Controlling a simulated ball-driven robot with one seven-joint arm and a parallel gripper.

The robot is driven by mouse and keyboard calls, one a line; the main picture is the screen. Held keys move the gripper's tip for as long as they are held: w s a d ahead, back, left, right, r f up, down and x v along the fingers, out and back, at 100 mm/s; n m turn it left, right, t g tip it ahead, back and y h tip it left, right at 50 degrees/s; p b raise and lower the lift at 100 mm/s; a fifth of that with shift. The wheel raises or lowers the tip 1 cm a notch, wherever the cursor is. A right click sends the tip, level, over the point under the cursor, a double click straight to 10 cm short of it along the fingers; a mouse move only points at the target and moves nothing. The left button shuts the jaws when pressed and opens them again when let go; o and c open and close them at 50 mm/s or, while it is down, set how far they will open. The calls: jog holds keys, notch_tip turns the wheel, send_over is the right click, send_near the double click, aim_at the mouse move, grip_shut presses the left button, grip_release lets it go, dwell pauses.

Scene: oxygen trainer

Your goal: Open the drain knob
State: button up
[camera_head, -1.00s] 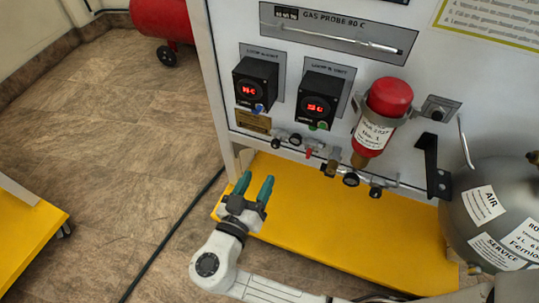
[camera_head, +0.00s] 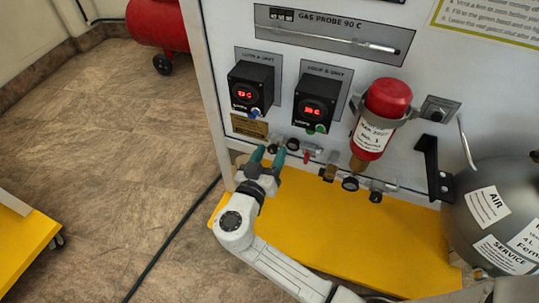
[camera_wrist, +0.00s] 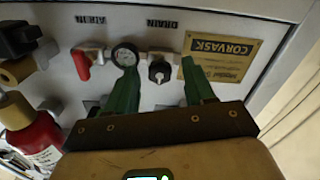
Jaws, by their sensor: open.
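A small black knob (camera_wrist: 159,71) sits on the pipe fitting beside a brass plate in the wrist view; it also shows, small, in the head view (camera_head: 272,146). My gripper (camera_head: 269,155) has two green fingers pointing at the panel. In the wrist view the open fingers of my gripper (camera_wrist: 157,70) lie on either side of the knob, with nothing between them gripped. I cannot tell how near the tips are to the panel.
A round gauge (camera_wrist: 125,55) and a red lever (camera_wrist: 82,66) stand beside the knob. The brass plate (camera_wrist: 220,60) is on the other side. A red cylinder (camera_head: 376,125) and a grey tank (camera_head: 500,205) are farther right. A yellow base (camera_head: 330,240) lies below.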

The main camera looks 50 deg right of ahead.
jog(key=shift+c, duration=0.3)
grip_shut()
